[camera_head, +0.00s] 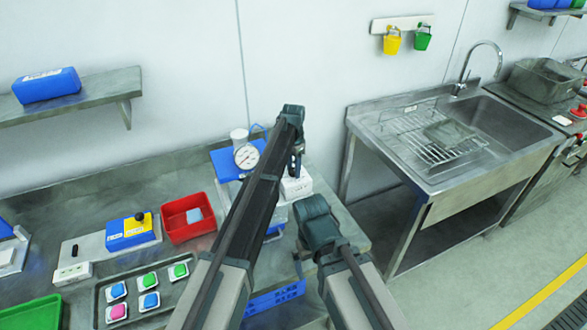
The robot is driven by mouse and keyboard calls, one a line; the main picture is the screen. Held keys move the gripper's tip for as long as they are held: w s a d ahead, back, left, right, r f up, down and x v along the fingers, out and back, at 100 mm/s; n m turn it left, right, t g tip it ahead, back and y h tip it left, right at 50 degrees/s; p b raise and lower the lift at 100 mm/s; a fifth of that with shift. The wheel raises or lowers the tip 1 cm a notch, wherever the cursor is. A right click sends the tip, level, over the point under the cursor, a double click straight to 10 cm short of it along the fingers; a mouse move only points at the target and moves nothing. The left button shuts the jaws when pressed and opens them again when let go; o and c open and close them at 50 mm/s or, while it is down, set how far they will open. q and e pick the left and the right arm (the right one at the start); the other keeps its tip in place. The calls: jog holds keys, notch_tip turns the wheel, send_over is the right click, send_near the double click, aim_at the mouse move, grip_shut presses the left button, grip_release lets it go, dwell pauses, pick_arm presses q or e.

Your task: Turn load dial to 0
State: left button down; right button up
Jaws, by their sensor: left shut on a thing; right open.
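A round white dial gauge (246,156) with a dark pointer stands at the back of the bench, in front of a blue panel (226,163). Its scale is too small to read, and I cannot tell if it is the load dial. My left gripper (297,172) points down to the right of the gauge, just above a white box-like part (298,187). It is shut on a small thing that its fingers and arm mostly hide. My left arm covers part of the equipment below the gauge. My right gripper (300,268) is open, lower down near the bench's front edge.
A red tray (187,218), a blue box with a black knob (129,231) and a tray of coloured buttons (106,293) lie to the left. A blue crate (275,297) sits below. A steel sink (505,125) stands right, beyond a gap.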

aim_at(293, 170)
pick_arm(q)
jog(key=n, duration=0.6)
jog(key=shift+n, duration=0.4)
dwell(0.4)
jog(key=shift+c, duration=1.8)
grip_release()
jog(key=shift+r, duration=0.1)
notch_tip(293, 170, up, 14)
jog(key=p, duration=1.4)
jog(key=shift+f, duration=0.3)
notch_tip(293, 170, down, 13)
jog(key=b, duration=1.3)
jog(key=shift+f+b, duration=0.15)
jog(key=shift+b, duration=0.2)
